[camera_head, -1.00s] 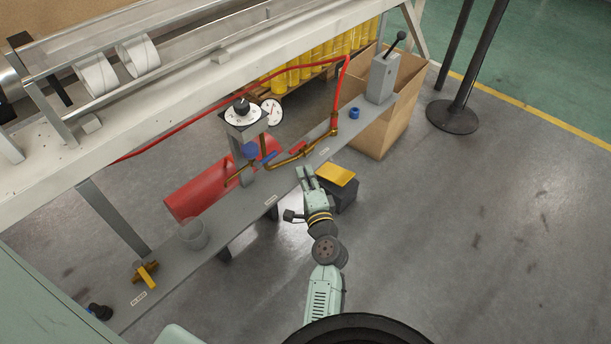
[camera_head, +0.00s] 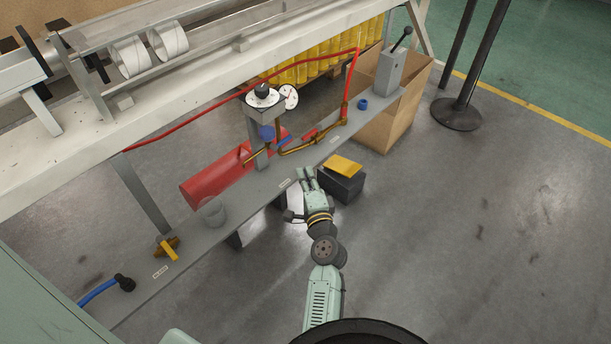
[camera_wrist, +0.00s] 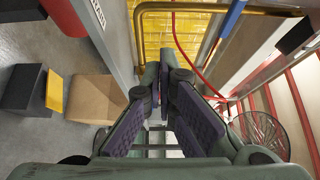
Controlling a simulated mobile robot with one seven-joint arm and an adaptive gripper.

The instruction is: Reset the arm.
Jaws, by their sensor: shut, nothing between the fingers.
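My arm reaches forward from the bottom of the head view. My gripper (camera_head: 306,175) is beside the front edge of the low grey shelf (camera_head: 232,222), left of the black box with a yellow top (camera_head: 343,179). In the wrist view my gripper (camera_wrist: 165,72) shows its dark padded fingers converging at the tips. It is shut and holds nothing. I cannot tell from these views how far above the shelf it is.
The shelf carries a dial stand (camera_head: 262,115), a clear cup (camera_head: 212,213), a yellow-handled valve (camera_head: 168,248) and a lever box (camera_head: 388,72). A red cylinder (camera_head: 215,180) lies behind. A cardboard box (camera_head: 402,110) and black post (camera_head: 457,112) stand right. Floor at right is clear.

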